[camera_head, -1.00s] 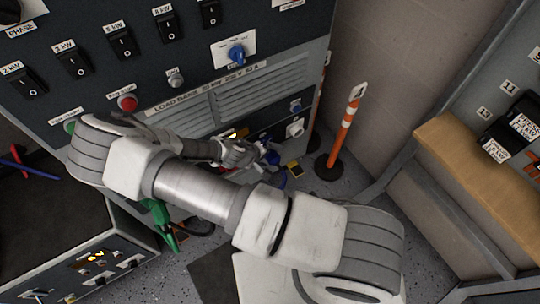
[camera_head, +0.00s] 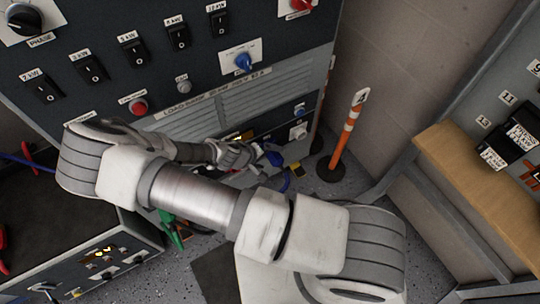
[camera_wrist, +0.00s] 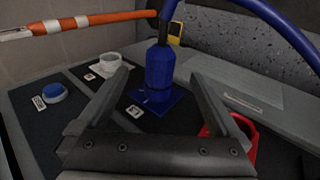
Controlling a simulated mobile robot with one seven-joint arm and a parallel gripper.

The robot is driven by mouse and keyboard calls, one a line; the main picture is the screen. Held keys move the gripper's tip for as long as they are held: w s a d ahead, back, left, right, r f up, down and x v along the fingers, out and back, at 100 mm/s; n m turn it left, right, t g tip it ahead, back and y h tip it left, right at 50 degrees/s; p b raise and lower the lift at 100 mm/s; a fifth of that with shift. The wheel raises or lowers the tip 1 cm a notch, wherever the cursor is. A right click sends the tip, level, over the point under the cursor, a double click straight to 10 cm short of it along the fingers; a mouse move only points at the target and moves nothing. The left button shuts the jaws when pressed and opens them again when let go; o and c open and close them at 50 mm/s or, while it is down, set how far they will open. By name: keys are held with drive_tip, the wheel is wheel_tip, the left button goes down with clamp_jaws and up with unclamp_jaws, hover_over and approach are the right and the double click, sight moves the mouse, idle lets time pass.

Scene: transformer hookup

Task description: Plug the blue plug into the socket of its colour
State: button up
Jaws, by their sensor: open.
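The blue plug (camera_wrist: 158,72) stands upright on a square blue socket plate (camera_wrist: 172,103) on the dark panel in the wrist view. Its lower end meets the plate; how deep it sits is hidden. A blue cable (camera_wrist: 270,28) runs from its top to the upper right. My gripper (camera_wrist: 160,78) is open, with one finger on each side of the plug and visible gaps between. In the head view, my gripper (camera_head: 238,155) is at the panel's lower part, beside the blue plug (camera_head: 273,155), small and partly hidden.
A white round socket (camera_wrist: 108,66) and a blue round knob (camera_wrist: 54,93) are to the left on the panel. A red part (camera_wrist: 230,142) lies near the right finger. An orange-white post (camera_head: 346,135) stands right of the cabinet. A green plug (camera_head: 172,232) hangs below my arm.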

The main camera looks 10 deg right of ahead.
drive_tip(key=shift+p+v, duration=0.8)
drive_tip(key=shift+v, duration=0.6)
drive_tip(key=p+v, duration=0.5)
drive_tip(key=v, duration=1.2)
drive_tip(key=shift+r+p, duration=0.15)
drive_tip(key=shift+p, duration=0.15)
drive_tip(key=shift+s+a, duration=0.1)
